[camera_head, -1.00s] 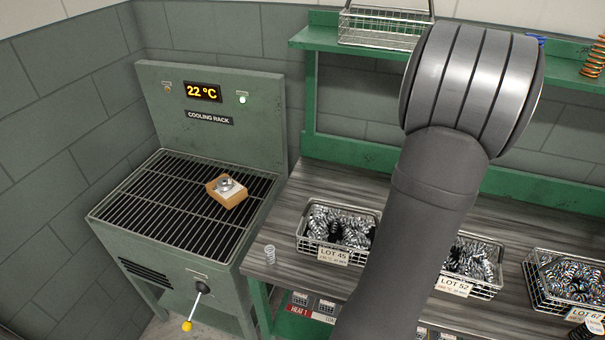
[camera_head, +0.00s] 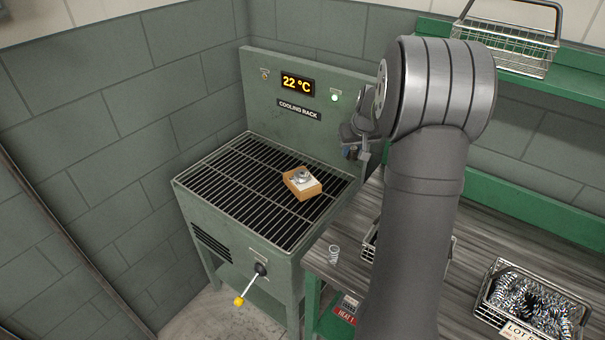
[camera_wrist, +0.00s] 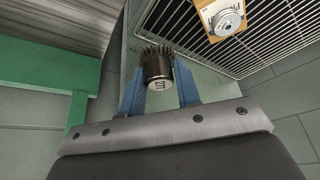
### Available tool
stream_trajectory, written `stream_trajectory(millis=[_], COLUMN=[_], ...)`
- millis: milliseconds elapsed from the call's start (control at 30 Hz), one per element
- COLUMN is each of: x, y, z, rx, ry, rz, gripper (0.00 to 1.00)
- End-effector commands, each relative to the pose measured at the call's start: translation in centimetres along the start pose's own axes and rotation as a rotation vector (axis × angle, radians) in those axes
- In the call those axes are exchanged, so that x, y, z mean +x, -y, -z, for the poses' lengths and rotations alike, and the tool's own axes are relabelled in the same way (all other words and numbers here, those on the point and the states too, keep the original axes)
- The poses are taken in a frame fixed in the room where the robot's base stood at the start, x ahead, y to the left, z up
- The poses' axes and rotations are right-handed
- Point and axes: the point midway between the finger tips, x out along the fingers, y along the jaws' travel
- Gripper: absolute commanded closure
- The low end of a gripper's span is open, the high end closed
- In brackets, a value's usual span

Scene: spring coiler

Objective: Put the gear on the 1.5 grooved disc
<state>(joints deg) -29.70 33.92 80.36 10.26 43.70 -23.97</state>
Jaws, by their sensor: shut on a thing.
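My gripper (camera_wrist: 160,85) is shut on the gear (camera_wrist: 160,66), a dark toothed metal piece with a pale marked end face, held between two blue fingers. In the head view my gripper (camera_head: 354,150) hangs just right of the cooling rack's panel, and the gear cannot be made out there. A silvery round metal disc (camera_wrist: 229,20) sits on a tan block (camera_head: 303,192) on the cooling rack (camera_head: 240,190). The block is left of and below my gripper in the head view. The marking on the disc is too small to read.
The rack's grate is clear around the block. A lever with a yellow knob (camera_head: 239,301) sticks out in front. A small spring (camera_head: 334,254) stands on the bench edge, with a wire basket of springs (camera_head: 530,305) farther right. A green shelf (camera_head: 430,27) runs above.

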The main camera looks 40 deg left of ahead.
Motion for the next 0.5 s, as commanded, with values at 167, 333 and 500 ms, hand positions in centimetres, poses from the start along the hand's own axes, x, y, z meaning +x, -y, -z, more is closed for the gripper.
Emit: stream_trajectory(millis=[167,333,500], x=[0.2,1.7,4.8], y=[3.4,5.6,8.7], z=[1.7,2.5,3.6], rx=[-0.11,-0.136,-0.135], ry=[-0.01,-0.01,-0.009], rz=[0.048,0.06,0.06], gripper=[0.98,0.98,0.98])
